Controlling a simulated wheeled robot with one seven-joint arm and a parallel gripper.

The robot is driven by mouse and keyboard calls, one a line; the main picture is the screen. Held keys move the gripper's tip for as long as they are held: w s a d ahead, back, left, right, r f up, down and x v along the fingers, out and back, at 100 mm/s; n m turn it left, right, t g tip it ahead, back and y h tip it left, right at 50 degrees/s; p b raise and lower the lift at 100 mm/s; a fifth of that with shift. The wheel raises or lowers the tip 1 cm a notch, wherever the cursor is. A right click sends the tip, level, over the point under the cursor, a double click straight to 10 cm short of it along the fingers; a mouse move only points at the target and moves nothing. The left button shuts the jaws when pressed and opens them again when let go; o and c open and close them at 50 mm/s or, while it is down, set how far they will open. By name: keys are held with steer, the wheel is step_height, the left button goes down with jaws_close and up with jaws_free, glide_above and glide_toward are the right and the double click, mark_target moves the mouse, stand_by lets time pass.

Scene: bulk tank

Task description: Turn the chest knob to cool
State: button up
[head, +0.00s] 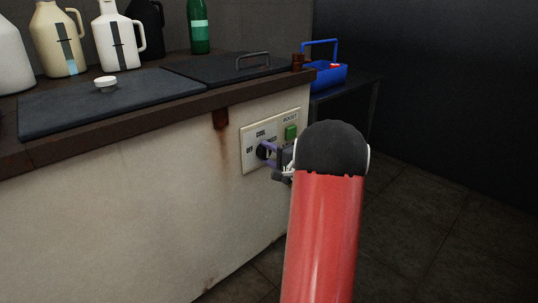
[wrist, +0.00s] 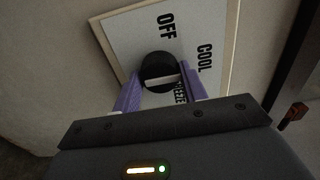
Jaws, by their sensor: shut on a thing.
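The chest knob (head: 262,150) is a round black dial on the white control panel (head: 246,160) on the chest's front. It also shows in the wrist view (wrist: 157,64), with a pale bar across its lower part, lying roughly level and toward the COOL side. COOL (wrist: 205,58) is printed right of the knob, OFF (wrist: 166,25) above it, and FREEZE (wrist: 181,92) below, partly hidden by a finger. My gripper (wrist: 161,88) is shut on the knob, its purple fingers on either side. In the head view my gripper (head: 272,155) partly hides the panel.
A green BOOST button (head: 291,132) is on the panel, close above my gripper. Dark lids (head: 120,97) cover the chest top, with jugs (head: 115,42) and a green bottle (head: 199,28) behind. A blue carrier (head: 325,76) stands right of the chest. The floor at right is clear.

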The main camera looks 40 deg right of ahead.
stand_by(0.3)
steer(key=o, duration=1)
steer(key=shift+c, duration=0.2)
steer(key=s, duration=0.7)
steer(key=shift+s+d, duration=0.3)
steer(key=shift+s, duration=0.1)
